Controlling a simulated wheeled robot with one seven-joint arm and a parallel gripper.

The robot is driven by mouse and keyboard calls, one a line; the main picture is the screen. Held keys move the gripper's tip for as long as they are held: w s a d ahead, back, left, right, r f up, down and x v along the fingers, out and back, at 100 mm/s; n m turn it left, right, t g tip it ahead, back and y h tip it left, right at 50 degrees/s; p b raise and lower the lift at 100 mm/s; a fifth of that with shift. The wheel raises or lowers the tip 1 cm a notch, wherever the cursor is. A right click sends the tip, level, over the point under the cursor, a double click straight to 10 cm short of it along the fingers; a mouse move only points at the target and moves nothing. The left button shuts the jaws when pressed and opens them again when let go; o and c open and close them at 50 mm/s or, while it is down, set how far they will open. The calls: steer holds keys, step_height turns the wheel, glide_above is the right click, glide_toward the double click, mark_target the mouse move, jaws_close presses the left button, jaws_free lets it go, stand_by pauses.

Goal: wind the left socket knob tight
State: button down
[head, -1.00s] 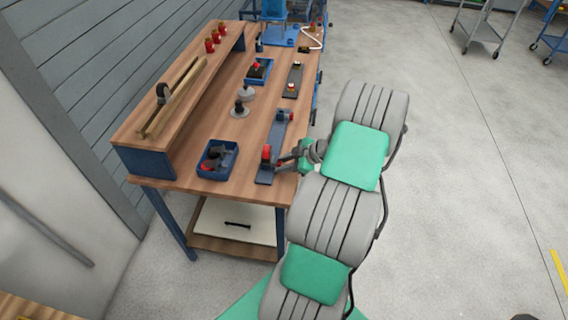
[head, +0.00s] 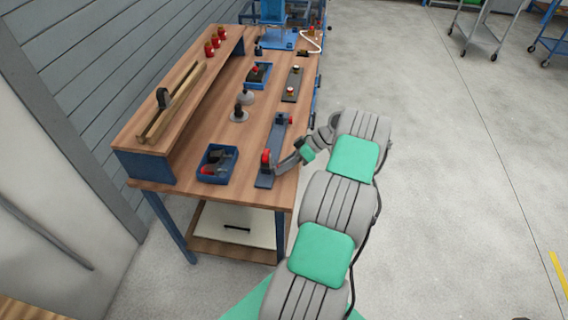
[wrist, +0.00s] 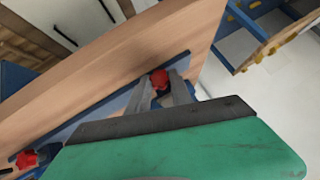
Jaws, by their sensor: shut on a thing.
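The left socket knob (head: 265,157) is red and stands at the near end of a flat blue-grey plate (head: 275,148) by the bench edge. In the wrist view the red knob (wrist: 158,78) sits between the two grey fingers. My gripper (head: 270,163) is shut on it, reaching in from the right; it also shows in the wrist view (wrist: 160,88). The fingers hide part of the knob's sides. A second red knob (wrist: 27,158) is at the plate's other end, at the wrist view's lower left. I cannot tell how far the held knob is wound in.
A blue bin (head: 217,164) with dark and red parts stands left of the plate. Dark-based pieces (head: 239,112) stand behind it. A raised wooden shelf (head: 180,100) runs along the left.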

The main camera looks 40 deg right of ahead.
steer(key=shift+w+d+r+y+p, duration=0.1)
steer(key=shift+w+y+p, duration=0.05)
steer(key=shift+y+p, duration=0.2)
stand_by(0.4)
steer(key=c, duration=1.1)
jaws_free()
steer(key=shift+c, duration=0.2)
